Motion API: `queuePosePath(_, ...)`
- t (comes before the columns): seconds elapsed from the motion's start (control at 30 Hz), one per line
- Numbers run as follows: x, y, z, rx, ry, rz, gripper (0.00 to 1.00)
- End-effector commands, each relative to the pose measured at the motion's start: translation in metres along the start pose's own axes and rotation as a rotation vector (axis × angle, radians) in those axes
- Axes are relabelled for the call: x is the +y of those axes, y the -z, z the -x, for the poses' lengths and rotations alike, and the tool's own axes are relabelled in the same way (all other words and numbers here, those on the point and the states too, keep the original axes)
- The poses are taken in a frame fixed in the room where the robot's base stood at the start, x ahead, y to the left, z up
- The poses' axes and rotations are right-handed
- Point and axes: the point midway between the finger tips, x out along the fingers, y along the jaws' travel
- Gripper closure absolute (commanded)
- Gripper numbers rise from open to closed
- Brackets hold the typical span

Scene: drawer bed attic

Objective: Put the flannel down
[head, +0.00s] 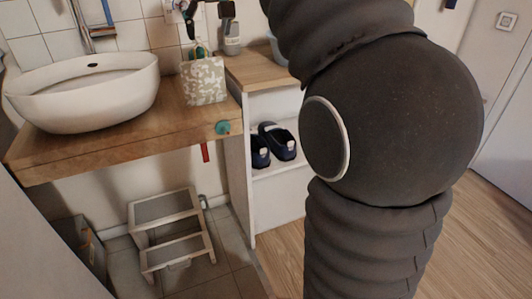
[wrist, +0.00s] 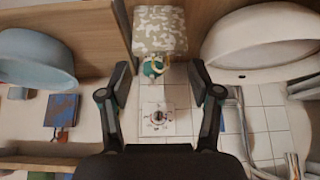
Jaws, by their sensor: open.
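No cloth that I can clearly tell as the flannel shows in either view. A grey-and-white patterned, box-shaped thing (head: 204,82) stands on the wooden counter (head: 150,122), right of the sink. It also shows in the wrist view (wrist: 160,28), at the top centre. A small teal-and-yellow thing (wrist: 152,67) shows at its edge there; I cannot tell what it is. My gripper (wrist: 160,76) is open, its two dark fingers apart, with nothing visibly gripped. In the head view my dark arm fills the right of the middle, and I cannot clearly make out the gripper.
A white basin (head: 85,92) takes up the counter's left. A step stool (head: 172,232) stands on the tiles below. Dark shoes (head: 277,141) sit on a white shelf at the right. A blue-grey bowl (wrist: 32,55) and a blue box (wrist: 62,110) show in the wrist view.

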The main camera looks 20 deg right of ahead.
Motion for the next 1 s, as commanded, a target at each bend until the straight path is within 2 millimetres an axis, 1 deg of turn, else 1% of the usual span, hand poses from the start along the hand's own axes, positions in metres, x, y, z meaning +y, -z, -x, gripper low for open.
queuePosePath(0.03,-0.001,-0.021,0.003,-0.002,-0.001,-0.002,0.36)
queuePosePath(0.17,-0.003,-0.073,0.0,-0.007,-0.005,-0.011,0.36)
queuePosePath(0.33,-0.006,-0.148,-0.013,-0.014,-0.011,-0.019,0.36)
queuePosePath(0.37,-0.006,-0.163,-0.016,-0.015,-0.012,-0.02,0.36)
queuePosePath(0.4,-0.007,-0.182,-0.02,-0.017,-0.013,-0.022,0.36)
queuePosePath(0.47,-0.008,-0.211,-0.029,-0.019,-0.015,-0.025,0.36)
queuePosePath(0.5,-0.008,-0.232,-0.034,-0.021,-0.016,-0.027,0.36)
queuePosePath(0.57,-0.009,-0.262,-0.044,-0.023,-0.017,-0.029,0.36)
queuePosePath(0.6,-0.01,-0.281,-0.051,-0.025,-0.018,-0.03,0.36)
queuePosePath(0.7,-0.011,-0.324,-0.068,-0.028,-0.019,-0.033,0.36)
queuePosePath(0.8,-0.012,-0.356,-0.082,-0.031,-0.021,-0.035,0.36)
queuePosePath(0.83,-0.012,-0.363,-0.085,-0.032,-0.021,-0.035,0.36)
queuePosePath(0.87,-0.012,-0.369,-0.088,-0.034,-0.021,-0.035,0.36)
queuePosePath(0.9,-0.008,-0.375,-0.09,-0.034,-0.022,-0.036,0.36)
queuePosePath(1.0,-0.006,-0.383,-0.094,-0.035,-0.023,-0.037,0.36)
